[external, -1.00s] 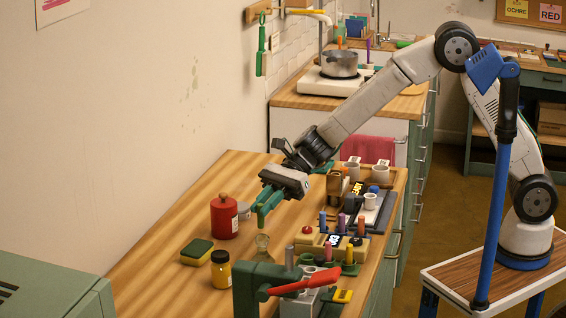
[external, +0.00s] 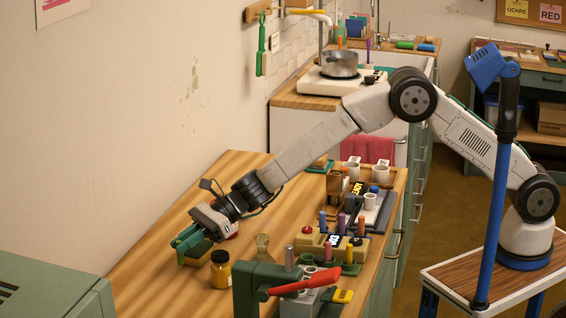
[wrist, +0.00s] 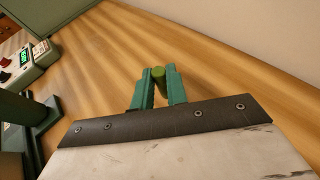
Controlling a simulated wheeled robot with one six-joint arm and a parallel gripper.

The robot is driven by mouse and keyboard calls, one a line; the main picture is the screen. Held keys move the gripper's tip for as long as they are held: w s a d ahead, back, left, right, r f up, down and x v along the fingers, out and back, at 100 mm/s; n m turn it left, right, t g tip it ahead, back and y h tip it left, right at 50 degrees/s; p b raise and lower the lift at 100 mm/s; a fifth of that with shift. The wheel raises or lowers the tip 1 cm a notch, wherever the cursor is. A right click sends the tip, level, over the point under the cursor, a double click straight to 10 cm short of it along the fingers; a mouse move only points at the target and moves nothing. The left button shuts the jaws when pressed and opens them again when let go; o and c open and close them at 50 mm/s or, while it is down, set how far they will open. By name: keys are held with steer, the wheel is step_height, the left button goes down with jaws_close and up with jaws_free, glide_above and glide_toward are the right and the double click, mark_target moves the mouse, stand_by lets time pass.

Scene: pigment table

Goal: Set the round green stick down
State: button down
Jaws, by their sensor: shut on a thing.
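My gripper (external: 180,240) is over the left part of the wooden table in the external view. Its green fingers also show in the wrist view (wrist: 160,92). They are shut on the round green stick (wrist: 159,75), whose rounded end shows between the fingertips. The stick cannot be made out in the external view. How far it is above the table is hard to tell.
A yellow jar (external: 221,270) stands just right of my gripper. A glass flask (external: 262,246) and a green press with a red lever (external: 290,286) stand farther right. My wrist mostly hides the red jar. Bare wood (wrist: 235,90) lies around the fingers in the wrist view.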

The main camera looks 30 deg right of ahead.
steer(key=shift+f, duration=1.8)
steer(key=shift+f, duration=0.1)
steer(key=c, duration=1.4)
jaws_free()
